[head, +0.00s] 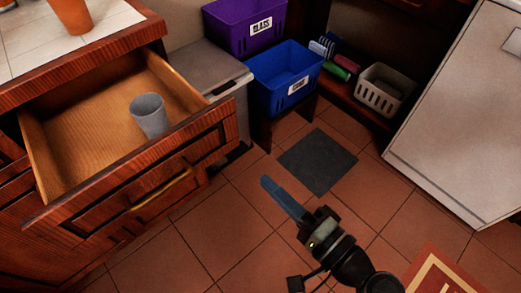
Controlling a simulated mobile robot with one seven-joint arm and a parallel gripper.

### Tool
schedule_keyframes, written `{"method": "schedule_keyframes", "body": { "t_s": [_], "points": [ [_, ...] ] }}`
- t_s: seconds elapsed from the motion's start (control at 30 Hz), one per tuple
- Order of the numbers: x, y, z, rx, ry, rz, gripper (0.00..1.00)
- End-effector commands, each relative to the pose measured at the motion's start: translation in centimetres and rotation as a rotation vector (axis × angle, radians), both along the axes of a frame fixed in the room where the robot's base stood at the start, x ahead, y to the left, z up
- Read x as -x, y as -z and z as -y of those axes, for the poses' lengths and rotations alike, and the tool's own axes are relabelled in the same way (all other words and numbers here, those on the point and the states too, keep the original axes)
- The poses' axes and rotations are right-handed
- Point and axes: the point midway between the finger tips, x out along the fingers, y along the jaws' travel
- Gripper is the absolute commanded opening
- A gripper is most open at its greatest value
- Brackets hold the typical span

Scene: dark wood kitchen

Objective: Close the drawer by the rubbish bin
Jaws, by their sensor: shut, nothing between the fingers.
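The wooden drawer (90,213) in the cabinet at the left stands pulled well out. A grey cup (149,116) is inside it, towards its right side. The drawer's front has a brass-coloured handle (160,189). A grey, lidded box (205,68), which looks like the rubbish bin, stands against the wall just right of the drawer. My gripper (267,183) is shut and empty. It shows over the floor tiles, to the right of the drawer front and apart from it, with its fingers pointing up and left.
A purple crate (230,33) labelled glass and a blue crate (268,97) stand at the back. A pale basket (383,97) sits on a low shelf. A white appliance (455,125) is at right. A dark mat (318,162) lies on the tiled floor, otherwise mostly clear.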

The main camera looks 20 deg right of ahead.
Motion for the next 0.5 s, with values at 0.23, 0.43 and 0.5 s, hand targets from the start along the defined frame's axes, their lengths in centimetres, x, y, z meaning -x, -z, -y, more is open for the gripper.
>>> {"method": "schedule_keyframes", "body": {
  "t_s": [0.23, 0.43, 0.5],
  "points": [
    [-5.1, 0.1, -1.8, 0.003, -0.006, 0.002, 0.00],
    [-8.9, 0.0, -2.9, 0.004, -0.004, 0.003, 0.00],
    [-9.9, 0.0, -3.3, 0.004, -0.003, 0.001, 0.00]
  ]
}}
